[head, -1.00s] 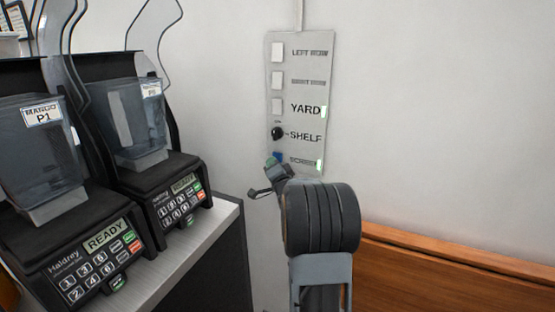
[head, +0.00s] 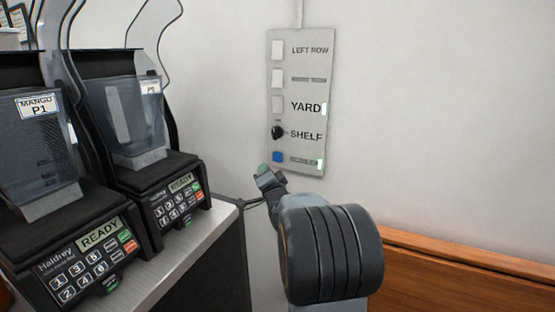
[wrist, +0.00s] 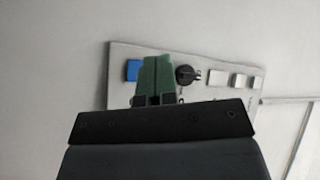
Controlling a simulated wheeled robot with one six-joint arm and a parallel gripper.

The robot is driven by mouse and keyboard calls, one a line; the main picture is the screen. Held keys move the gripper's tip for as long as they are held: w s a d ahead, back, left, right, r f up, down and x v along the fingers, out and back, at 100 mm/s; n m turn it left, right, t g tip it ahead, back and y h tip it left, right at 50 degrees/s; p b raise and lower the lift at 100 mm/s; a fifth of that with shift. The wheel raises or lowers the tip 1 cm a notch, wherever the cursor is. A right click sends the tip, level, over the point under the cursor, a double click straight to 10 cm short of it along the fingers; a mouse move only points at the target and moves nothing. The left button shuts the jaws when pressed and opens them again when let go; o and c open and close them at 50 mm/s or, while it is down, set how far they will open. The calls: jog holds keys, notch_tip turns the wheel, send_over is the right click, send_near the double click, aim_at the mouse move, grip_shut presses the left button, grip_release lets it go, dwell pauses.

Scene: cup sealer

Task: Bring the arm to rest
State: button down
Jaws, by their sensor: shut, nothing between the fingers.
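My gripper (head: 264,171) is in front of the white wall in the head view, just below and left of the lower end of a grey switch panel. Most of it is hidden behind my grey arm link. In the wrist view its green fingertips (wrist: 153,80) are together and empty, in front of the panel (wrist: 216,93). The panel (head: 297,68) carries white switches, a black knob (head: 278,132) and a blue button (head: 278,156). The blue button (wrist: 133,70) and the knob (wrist: 187,75) show either side of the fingertips in the wrist view.
Two blenders with keypads, the near one (head: 91,259) and the far one (head: 172,201), stand on a metal-topped counter (head: 205,237) at left; both displays read READY. A wooden board (head: 470,268) runs along the wall at lower right. The wall above it is clear.

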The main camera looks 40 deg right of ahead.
dwell(0.3)
notch_tip(320, 180, down, 10)
jog(key=s+d+n+g, duration=0.1)
jog(key=s+n+g, duration=0.15)
jog(key=g, duration=0.35)
jog(key=s+a+f+n+g+y, duration=0.2)
jog(key=s+a+f+n+g, duration=0.2)
jog(key=s+a+g, duration=0.1)
jog(key=s+a+r+n+g+y+p, duration=0.1)
jog(key=s+a+n, duration=0.3)
jog(key=s+a, duration=0.4)
jog(key=s+a+r+n+g+y+p, duration=0.2)
jog(key=s+a, duration=0.6)
jog(key=a, duration=0.4)
jog(key=n+g+y, duration=0.1)
jog(key=n+g, duration=0.1)
jog(key=shift+r+n, duration=0.3)
jog(key=shift+n, duration=0.05)
